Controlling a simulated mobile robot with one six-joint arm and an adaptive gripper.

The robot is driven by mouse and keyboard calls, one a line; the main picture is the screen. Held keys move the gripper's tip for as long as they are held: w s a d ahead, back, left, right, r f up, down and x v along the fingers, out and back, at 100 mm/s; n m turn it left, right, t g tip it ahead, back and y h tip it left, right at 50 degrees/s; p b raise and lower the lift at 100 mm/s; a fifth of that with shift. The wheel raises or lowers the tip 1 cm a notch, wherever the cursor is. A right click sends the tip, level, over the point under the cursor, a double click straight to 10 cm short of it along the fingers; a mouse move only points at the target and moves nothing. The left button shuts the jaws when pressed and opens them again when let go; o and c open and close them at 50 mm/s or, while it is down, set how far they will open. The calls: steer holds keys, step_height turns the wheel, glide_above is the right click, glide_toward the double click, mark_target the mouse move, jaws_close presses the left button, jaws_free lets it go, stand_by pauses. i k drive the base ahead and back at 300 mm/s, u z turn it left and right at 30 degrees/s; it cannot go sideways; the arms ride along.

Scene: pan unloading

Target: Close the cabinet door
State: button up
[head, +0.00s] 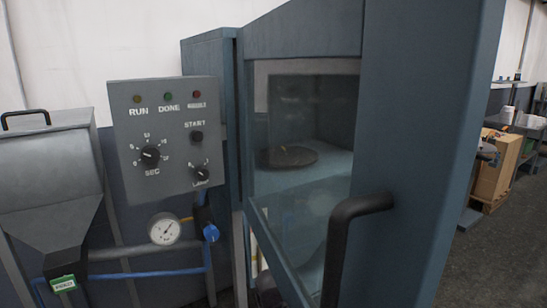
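The cabinet door (420,130) is a large blue-grey frame around a glass window. It looks swung open toward me, with its hinge side at the left and its wide free edge close to me at the right. A thick black bent handle (342,235) stands out from the face near that free edge. Through the glass I see the cabinet interior (335,115) and a dark round plate (285,157) with something small on it, too dim to make out. How far the door is open is hard to tell. My gripper is not in view.
A grey control box (165,135) with lamps and knobs is left of the door. Below it are a pressure gauge (164,229) and a blue valve (211,233). A metal hopper (45,175) is far left. Bare floor (490,265) and cardboard boxes (495,170) are to the right.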

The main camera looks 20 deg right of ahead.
mark_target(428, 67)
steer(key=k, duration=1.5)
